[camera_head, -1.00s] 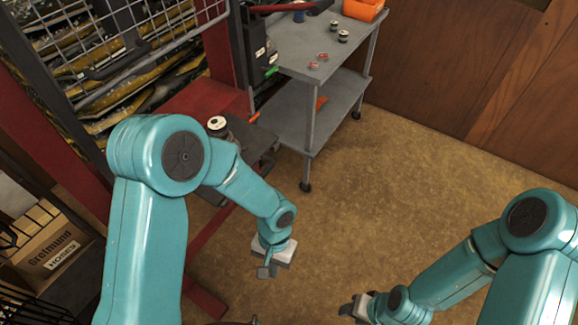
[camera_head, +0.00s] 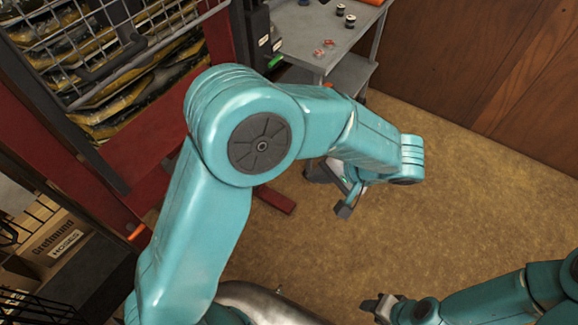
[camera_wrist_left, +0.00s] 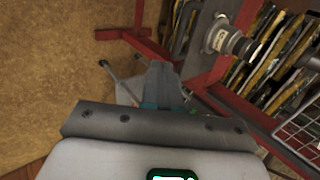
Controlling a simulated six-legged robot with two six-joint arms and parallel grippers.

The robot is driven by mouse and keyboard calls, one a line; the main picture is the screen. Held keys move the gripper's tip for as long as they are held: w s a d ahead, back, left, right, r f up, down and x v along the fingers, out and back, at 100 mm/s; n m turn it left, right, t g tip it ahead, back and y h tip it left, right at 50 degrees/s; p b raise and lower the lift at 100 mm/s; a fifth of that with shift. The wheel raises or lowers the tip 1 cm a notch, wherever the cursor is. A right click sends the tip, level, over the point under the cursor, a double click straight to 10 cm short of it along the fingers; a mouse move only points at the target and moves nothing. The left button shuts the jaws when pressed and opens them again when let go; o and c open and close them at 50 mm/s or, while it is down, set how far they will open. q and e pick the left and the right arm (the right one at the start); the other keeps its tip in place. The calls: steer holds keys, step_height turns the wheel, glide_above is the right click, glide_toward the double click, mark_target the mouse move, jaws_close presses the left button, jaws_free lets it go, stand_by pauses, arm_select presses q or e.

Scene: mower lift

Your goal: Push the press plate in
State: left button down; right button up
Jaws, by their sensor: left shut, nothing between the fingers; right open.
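A grey flat part (camera_wrist_left: 196,62), which looks like the press plate, shows in the left wrist view beside the red press frame. A grey cylinder with a pale round end (camera_wrist_left: 219,38) is on or against it. In the head view my left arm covers this area, so the plate is hidden there. My left gripper (camera_head: 344,210) is shut and empty, above the floor to the right of the press. Its dark fingers also show in the left wrist view (camera_wrist_left: 161,78), apart from the grey part. My right gripper (camera_head: 378,306) is open at the lower right, over the floor.
The red press frame (camera_head: 152,140) with a wire guard (camera_head: 100,50) stands at the left. A grey trolley (camera_head: 312,38) holding small cans stands behind. A cardboard box (camera_head: 60,245) is at the lower left. Brown floor (camera_head: 480,215) is clear at the right.

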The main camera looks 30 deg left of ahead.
arm_select(q)
steer(key=a+r+p+x, duration=0.1)
steer(key=a+p+x, duration=0.1)
steer(key=x, duration=1.1)
steer(key=shift+r+p, duration=0.4)
steer(key=shift+p, duration=0.4)
steer(key=shift+a, duration=0.2)
